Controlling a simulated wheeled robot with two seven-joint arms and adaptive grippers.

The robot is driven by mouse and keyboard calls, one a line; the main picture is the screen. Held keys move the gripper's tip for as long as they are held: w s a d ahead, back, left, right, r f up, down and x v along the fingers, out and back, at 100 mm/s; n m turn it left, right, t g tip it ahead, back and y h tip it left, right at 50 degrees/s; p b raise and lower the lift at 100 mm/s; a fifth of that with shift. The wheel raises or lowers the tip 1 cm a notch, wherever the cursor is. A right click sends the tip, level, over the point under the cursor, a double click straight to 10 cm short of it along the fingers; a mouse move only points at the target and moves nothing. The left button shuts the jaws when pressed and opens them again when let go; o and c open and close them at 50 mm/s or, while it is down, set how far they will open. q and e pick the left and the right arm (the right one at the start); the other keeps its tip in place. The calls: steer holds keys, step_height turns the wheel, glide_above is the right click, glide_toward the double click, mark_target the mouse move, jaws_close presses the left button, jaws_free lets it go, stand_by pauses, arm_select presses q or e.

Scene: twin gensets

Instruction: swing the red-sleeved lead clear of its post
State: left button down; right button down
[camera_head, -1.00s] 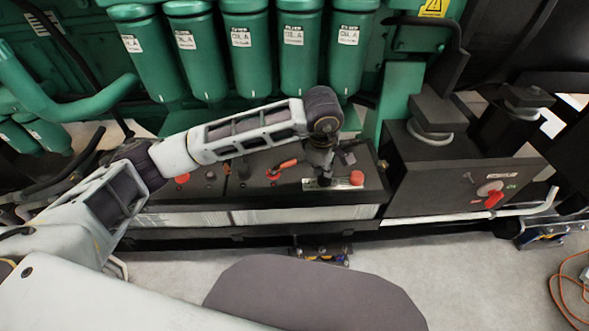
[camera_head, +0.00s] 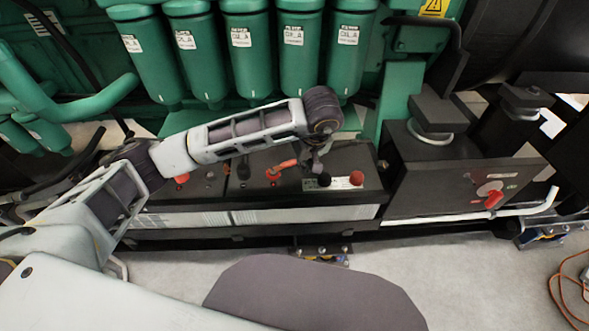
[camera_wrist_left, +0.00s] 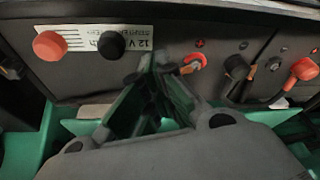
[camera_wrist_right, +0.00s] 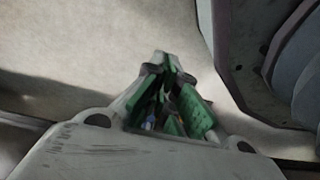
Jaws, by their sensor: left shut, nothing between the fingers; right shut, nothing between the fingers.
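The red-sleeved lead (camera_head: 284,166) lies at a slant on top of the black battery box, its lower end at a red terminal. In the left wrist view its red end (camera_wrist_left: 195,62) shows just right of my fingertips. My left gripper (camera_head: 317,163) hangs over the box beside the lead; it is shut and empty, its green fingers (camera_wrist_left: 160,65) meeting at the tips. I cannot tell whether they touch the lead. My right gripper (camera_wrist_right: 167,65) is shut and empty, with grey floor beyond it.
A black cap (camera_head: 324,180) and a red cap (camera_head: 357,178) stand right of the lead. A black terminal (camera_head: 243,170) stands to its left. Green filters (camera_head: 300,50) rise behind the box. A switch box with a red handle (camera_head: 494,199) is at the right. Floor in front is partly clear.

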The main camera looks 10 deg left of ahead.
mark_target(293, 173)
arm_select(q)
steer(key=shift+f, duration=0.1)
